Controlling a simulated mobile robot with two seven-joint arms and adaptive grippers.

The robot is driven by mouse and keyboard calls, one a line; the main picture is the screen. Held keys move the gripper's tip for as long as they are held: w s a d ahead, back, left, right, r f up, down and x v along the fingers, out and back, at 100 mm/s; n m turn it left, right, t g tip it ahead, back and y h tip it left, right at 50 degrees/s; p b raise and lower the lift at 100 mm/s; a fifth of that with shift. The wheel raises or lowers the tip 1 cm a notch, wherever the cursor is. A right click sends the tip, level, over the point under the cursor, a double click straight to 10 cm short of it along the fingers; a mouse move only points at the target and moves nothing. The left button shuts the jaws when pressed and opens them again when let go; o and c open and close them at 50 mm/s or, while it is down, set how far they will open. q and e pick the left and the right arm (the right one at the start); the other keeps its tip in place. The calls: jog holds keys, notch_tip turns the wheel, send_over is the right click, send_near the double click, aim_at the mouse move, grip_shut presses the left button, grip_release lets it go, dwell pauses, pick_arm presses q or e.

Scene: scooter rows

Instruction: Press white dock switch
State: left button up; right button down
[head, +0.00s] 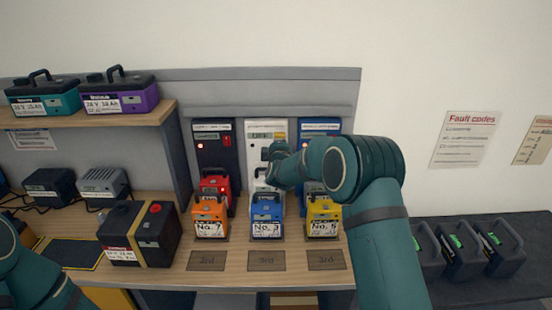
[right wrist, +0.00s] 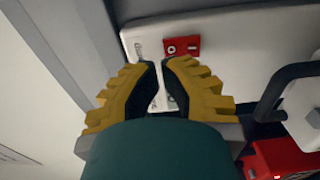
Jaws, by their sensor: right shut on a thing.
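The white dock (head: 265,130) stands upright in the middle of three docks at the back of the bench, with a small screen on its upper front. In the right wrist view its white front (right wrist: 240,40) carries a red switch plate (right wrist: 182,46) just beyond the fingertips. The switch is not clear in the head view, where my right gripper (head: 266,154) is in front of the dock. In the right wrist view my right gripper (right wrist: 163,78) has its yellow-backed fingers close together; what is between them cannot be made out. Contact with the switch cannot be told. My left gripper is out of view.
A black dock (head: 215,155) is left of the white one and a blue dock (head: 320,127) right. Orange (head: 209,216), blue (head: 266,216) and yellow (head: 324,216) batteries stand in front. A black battery (head: 140,232) stands left. The bench front is clear.

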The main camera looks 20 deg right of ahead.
jog(key=r+v, duration=0.1)
jog(key=v, duration=0.9)
jog(key=shift+s+p, duration=0.2)
jog(key=shift+p, duration=0.1)
jog(key=shift+r, duration=0.1)
